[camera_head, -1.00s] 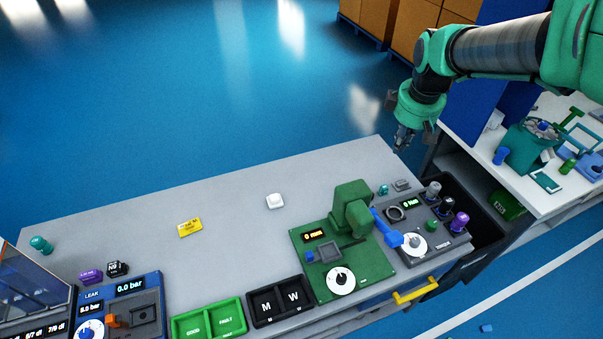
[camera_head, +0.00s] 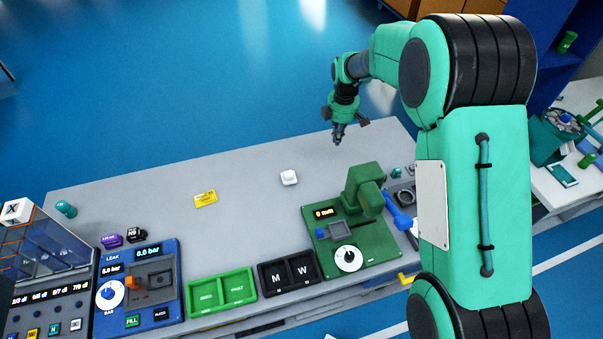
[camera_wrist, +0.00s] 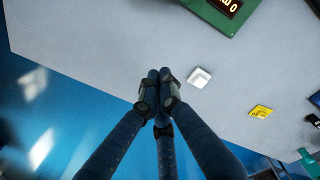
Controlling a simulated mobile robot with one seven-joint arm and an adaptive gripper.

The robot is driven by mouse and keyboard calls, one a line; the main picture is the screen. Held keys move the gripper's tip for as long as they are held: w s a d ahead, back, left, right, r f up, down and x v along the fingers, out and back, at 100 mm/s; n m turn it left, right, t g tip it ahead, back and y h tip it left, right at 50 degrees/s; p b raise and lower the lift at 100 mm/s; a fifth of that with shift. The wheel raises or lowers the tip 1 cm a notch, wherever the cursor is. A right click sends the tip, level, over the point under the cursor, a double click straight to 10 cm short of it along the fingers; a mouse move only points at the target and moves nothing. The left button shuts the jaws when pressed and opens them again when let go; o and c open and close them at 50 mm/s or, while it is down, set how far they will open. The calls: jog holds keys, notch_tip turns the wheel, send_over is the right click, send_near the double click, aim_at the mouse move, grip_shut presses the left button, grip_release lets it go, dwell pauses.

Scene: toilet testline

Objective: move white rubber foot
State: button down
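The white rubber foot (camera_head: 289,177) is a small white rounded square piece lying on the grey table, left of and behind the green device. In the wrist view the foot (camera_wrist: 199,77) lies to the right of the fingertips, apart from them. My gripper (camera_head: 338,141) points down above the table's far edge, behind and to the right of the foot. In the wrist view its dark fingers (camera_wrist: 159,76) are together at the tips, with nothing visible between them.
A yellow tag (camera_head: 206,198) lies left of the foot. The green device (camera_head: 352,222) stands at front right, with black M/W trays (camera_head: 289,272), green trays (camera_head: 221,292) and the blue leak tester (camera_head: 139,287) along the front. The grey surface around the foot is clear.

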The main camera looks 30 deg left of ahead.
aim_at(301, 178)
jog(key=s+a+f+n, duration=0.2)
jog(key=a+f+n, duration=0.1)
jog(key=a+f, duration=0.6)
notch_tip(301, 178, down, 4)
jog(key=shift+r+n+g+p, duration=0.2)
jog(key=shift+n+g+p, duration=0.1)
jog(key=shift+n+p, duration=0.15)
jog(key=shift+f, duration=0.1)
notch_tip(301, 178, down, 10)
jog(key=shift+f, duration=0.1)
jog(key=shift+s+a+r, duration=0.2)
jog(key=shift+s+a, duration=1.2)
jog(key=shift+a, duration=0.05)
